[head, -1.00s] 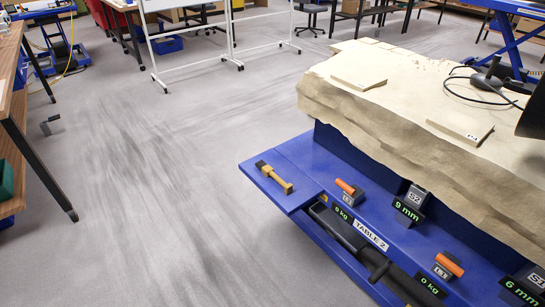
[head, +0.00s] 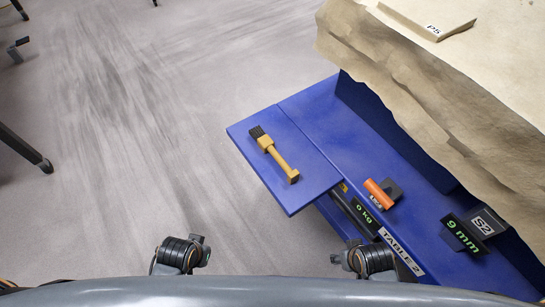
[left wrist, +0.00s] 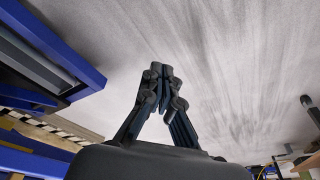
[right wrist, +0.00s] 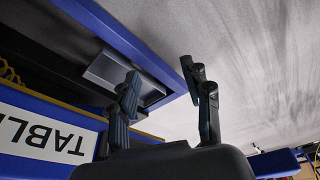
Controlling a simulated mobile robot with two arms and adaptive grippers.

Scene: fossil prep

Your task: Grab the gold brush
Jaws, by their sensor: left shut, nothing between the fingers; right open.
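The gold brush (head: 279,160) has a dark bristle end and a gold handle. In the head view it lies on the blue side shelf (head: 240,142) of table 2, bristles toward the upper left. My left gripper (left wrist: 160,72) is shut and empty in the left wrist view, with grey floor behind it. My right gripper (right wrist: 160,78) is open and empty in the right wrist view, close to the blue table edge. The brush shows in neither wrist view. In the head view only parts of my arms show at the bottom, below the shelf.
A large tan rock slab (head: 430,80) overhangs the table at the right. An orange-handled block (head: 381,193) and a 9 mm display (head: 463,236) sit on the blue table ledge. A "TABLE 2" label (head: 401,252) marks its front.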

